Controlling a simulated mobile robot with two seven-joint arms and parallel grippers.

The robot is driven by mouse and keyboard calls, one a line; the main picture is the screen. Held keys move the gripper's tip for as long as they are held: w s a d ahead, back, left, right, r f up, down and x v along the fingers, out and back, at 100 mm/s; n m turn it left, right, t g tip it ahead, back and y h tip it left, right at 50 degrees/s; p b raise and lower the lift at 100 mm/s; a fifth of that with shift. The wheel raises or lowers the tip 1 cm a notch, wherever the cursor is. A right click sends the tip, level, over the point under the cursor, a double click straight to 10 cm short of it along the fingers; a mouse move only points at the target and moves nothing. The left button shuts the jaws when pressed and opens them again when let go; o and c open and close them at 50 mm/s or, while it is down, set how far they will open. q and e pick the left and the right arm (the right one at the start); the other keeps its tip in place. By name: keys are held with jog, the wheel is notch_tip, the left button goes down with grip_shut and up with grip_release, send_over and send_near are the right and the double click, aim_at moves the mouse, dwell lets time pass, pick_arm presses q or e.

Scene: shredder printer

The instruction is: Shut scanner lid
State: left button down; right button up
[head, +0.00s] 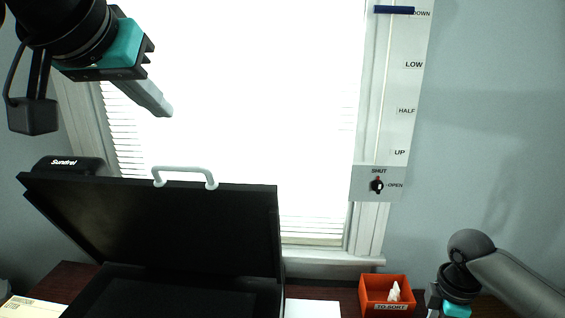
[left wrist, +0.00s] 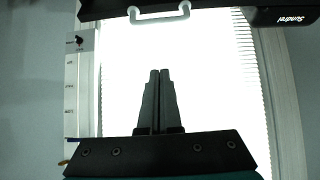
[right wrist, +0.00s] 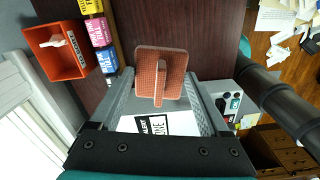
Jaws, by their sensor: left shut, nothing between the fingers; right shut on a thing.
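The black scanner lid (head: 150,225) stands open, tilted up on the left in the head view, with a white handle (head: 186,172) on its upper edge. The dark scanner bed (head: 175,298) shows below it. My left gripper (head: 167,111) is shut and empty, above the handle in the head view. In the left wrist view its closed fingertips (left wrist: 159,72) point toward the window, apart from the handle (left wrist: 160,17). My right gripper (right wrist: 160,85) is shut on an orange-red textured pad with a ridge (right wrist: 160,78); only its wrist shows in the head view.
An orange "TO-SORT" box (head: 388,308) stands right of the scanner; coloured ink boxes (right wrist: 101,32) are beside it. A black Sundrel device (head: 68,163) stands behind the lid. The blind control panel (head: 378,184) is on the wall by the bright window (head: 250,90).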

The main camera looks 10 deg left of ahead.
jog(key=shift+r, duration=0.1)
jog(key=shift+r+p, duration=0.6)
pick_arm(q)
jog(key=x, duration=0.9)
jog(key=shift+a+f, duration=0.15)
jog(key=shift+f, duration=0.25)
jog(key=shift+s+f, duration=0.3)
jog(key=shift+s, duration=0.3)
jog(key=shift+s+f, duration=0.25)
jog(key=shift+s, duration=0.4)
pick_arm(e)
jog(key=shift+s+r, duration=0.1)
jog(key=shift+r, duration=0.2)
pick_arm(q)
jog(key=shift+s+f+p, duration=0.15)
jog(key=shift+f+p, duration=0.1)
jog(key=shift+p, duration=0.05)
